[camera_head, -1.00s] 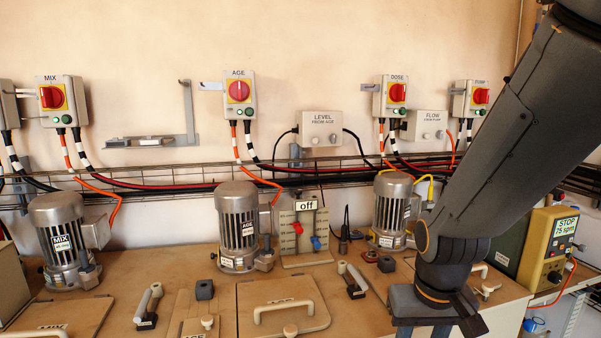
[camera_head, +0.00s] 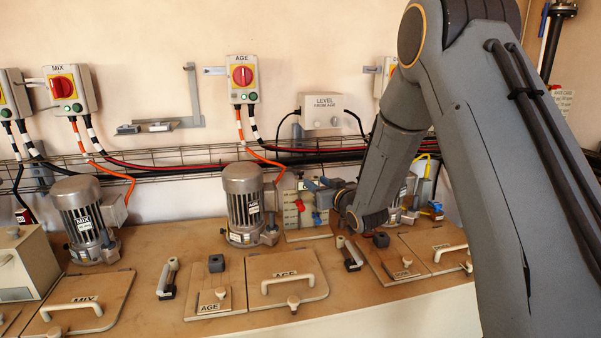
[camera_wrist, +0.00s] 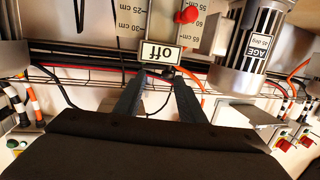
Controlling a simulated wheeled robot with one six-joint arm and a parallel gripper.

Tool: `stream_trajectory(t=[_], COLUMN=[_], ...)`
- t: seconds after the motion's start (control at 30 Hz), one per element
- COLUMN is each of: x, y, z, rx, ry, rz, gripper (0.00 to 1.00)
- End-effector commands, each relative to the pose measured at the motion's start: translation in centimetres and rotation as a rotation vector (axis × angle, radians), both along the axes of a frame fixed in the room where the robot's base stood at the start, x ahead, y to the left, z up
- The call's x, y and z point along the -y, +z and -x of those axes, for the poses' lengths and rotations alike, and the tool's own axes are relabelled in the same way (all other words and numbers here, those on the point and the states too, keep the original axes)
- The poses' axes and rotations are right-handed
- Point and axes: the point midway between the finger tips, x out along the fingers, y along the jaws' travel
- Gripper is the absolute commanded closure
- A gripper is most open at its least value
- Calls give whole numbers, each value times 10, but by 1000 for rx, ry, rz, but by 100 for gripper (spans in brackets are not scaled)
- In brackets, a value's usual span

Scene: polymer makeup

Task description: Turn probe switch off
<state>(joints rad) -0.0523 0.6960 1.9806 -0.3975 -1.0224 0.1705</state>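In the head view my gripper (camera_head: 316,184) is in front of the panel's upper part. I cannot tell whether it touches the label. No switch is labelled "probe".
The AGE motor (camera_head: 243,205) stands close left of the panel. A wire cable tray (camera_head: 165,157) with cables runs along the wall. A LEVEL box (camera_head: 321,112) and the red AGE switch (camera_head: 243,76) are above. Lids with handles (camera_head: 288,281) lie on the bench.

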Motion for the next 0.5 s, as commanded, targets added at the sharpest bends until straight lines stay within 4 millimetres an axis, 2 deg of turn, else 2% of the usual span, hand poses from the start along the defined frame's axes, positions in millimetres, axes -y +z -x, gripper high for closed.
stream_trajectory(t=[0.1, 0.27, 0.5], x=[-13, -22, -37], y=[4, 7, 9], z=[-8, -16, -48], rx=[72, 103, 104], ry=[44, 63, 62], rz=[-36, -53, -52], gripper=[64, 64, 64])
